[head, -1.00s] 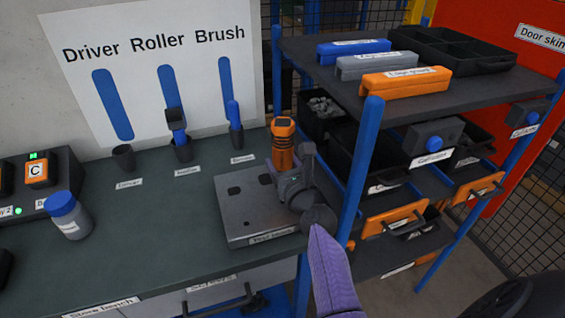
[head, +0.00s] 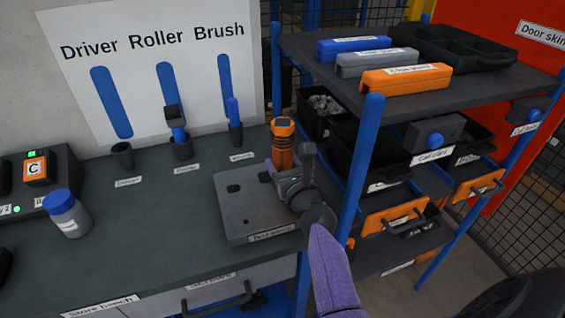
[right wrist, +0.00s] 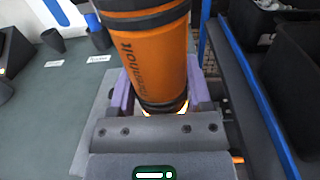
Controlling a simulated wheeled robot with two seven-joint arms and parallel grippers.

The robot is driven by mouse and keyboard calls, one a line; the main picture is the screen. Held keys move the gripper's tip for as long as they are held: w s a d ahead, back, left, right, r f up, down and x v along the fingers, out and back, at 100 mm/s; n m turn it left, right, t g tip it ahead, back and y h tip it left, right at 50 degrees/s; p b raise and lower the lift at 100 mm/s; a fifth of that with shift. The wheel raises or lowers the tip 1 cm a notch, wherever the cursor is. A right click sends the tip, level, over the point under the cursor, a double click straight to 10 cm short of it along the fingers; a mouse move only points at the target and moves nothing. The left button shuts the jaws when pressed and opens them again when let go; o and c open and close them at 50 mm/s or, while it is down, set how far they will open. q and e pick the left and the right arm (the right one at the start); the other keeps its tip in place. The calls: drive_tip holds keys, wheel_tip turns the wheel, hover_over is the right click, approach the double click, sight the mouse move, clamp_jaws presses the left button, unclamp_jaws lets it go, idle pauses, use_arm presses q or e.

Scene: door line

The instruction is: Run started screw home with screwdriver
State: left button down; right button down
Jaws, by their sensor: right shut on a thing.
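An orange and black screwdriver (head: 283,143) stands upright over the grey test plate (head: 243,212) on the bench. My right gripper (head: 278,174) is shut on it from the right side. In the right wrist view the orange body of the screwdriver (right wrist: 155,55) sits between the purple fingers of the gripper (right wrist: 160,98). A bright orange-yellow glow shows at the lower end of the body there. The screw and the driver's tip are hidden behind the tool and gripper. The plate has small dark openings on its bare left part. My left gripper is not in view.
A blue shelf post (head: 358,180) stands close to the right of my arm. The shelf (head: 330,75) holds bins and three handled boxes. A roller (head: 178,130) and a brush (head: 234,115) stand in holders; the driver holder (head: 122,155) is empty. A blue-capped jar (head: 66,214) stands left.

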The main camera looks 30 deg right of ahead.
sight(287, 146)
drive_tip(key=shift+f, duration=0.3)
idle(1.2)
idle(0.5)
wheel_tip(287, 146, up, 7)
drive_tip(key=p, duration=0.7)
drive_tip(key=shift+r, duration=0.2)
drive_tip(key=shift+f, duration=0.1)
